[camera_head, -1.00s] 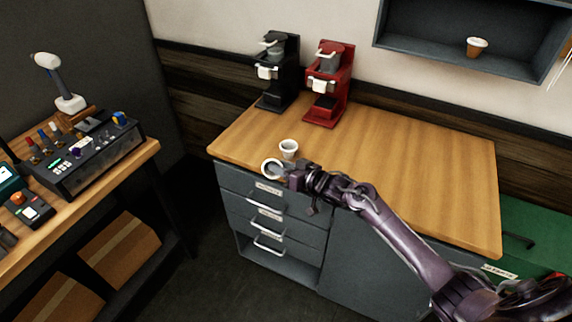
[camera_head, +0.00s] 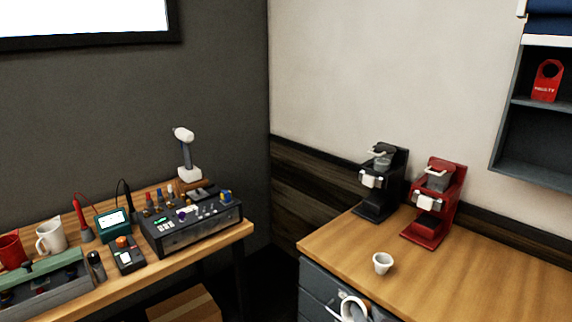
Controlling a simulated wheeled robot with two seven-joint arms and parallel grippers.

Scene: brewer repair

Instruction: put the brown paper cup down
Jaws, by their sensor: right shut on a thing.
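My right gripper (camera_head: 374,312) shows only in part at the bottom edge, by the front edge of the wooden counter (camera_head: 480,285). It is shut on a cup with a white rim (camera_head: 352,308), which I take for the brown paper cup. I look into its open top, and its side colour hardly shows. Another small white cup (camera_head: 382,263) stands upright on the counter, just beyond the held cup and apart from it. My left gripper is not in view.
A black coffee brewer (camera_head: 381,182) and a red one (camera_head: 433,203) stand at the back of the counter. The counter right of the white cup is clear. A workbench (camera_head: 190,262) on the left holds a control box (camera_head: 192,228), mugs and tools.

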